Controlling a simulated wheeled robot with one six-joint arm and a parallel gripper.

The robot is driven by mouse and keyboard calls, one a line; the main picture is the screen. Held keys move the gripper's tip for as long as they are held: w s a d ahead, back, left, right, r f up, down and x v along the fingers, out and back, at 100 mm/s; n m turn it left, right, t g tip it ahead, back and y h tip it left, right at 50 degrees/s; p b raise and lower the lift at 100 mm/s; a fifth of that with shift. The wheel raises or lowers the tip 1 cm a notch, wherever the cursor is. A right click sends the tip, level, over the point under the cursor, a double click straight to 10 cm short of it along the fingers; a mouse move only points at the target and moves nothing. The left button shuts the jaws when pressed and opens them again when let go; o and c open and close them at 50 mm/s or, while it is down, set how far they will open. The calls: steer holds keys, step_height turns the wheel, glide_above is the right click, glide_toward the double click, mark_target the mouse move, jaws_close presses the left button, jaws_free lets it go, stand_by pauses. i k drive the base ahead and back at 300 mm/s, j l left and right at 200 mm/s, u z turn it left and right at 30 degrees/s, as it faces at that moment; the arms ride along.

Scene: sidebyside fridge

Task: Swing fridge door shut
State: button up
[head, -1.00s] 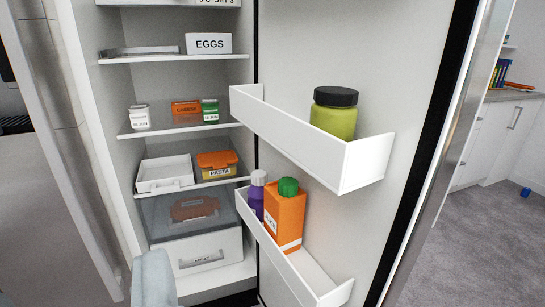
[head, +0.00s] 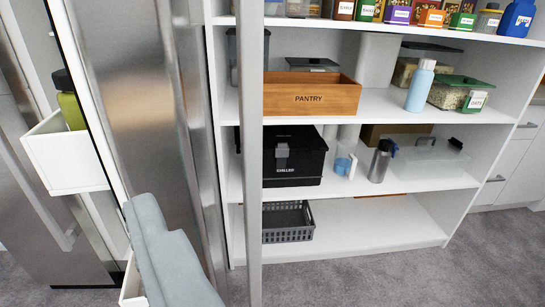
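The open fridge door (head: 140,90) is seen nearly edge-on at the left. Its brushed-metal side faces right, and a dark seal runs down its left edge. On its inner side is a white door bin (head: 65,160) holding a green jar with a dark lid (head: 70,105). Part of a lower white bin shows near the bottom. My gripper (head: 165,255), grey-blue, is at the lower left in front of the door's lower part. Only part of it shows; I cannot tell whether it touches the door or how far its fingers are apart.
A tall metal bar (head: 250,150), perhaps the door's handle, stands right of the door. Behind is a white pantry shelf unit (head: 350,230) with a wooden box (head: 310,95), black box (head: 290,160) and bottles. Another metal fridge front (head: 50,235) is at the far left. Grey carpet (head: 400,285) lies open at lower right.

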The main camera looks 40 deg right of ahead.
mark_target(132, 67)
steer(key=k+l, duration=0.1)
steer(key=l, duration=0.2)
steer(key=k+l, duration=0.1)
steer(key=l, duration=0.25)
steer(key=k+l, duration=0.15)
steer(key=l, duration=0.15)
steer(key=k+l+u, duration=0.2)
steer(key=k, duration=0.3)
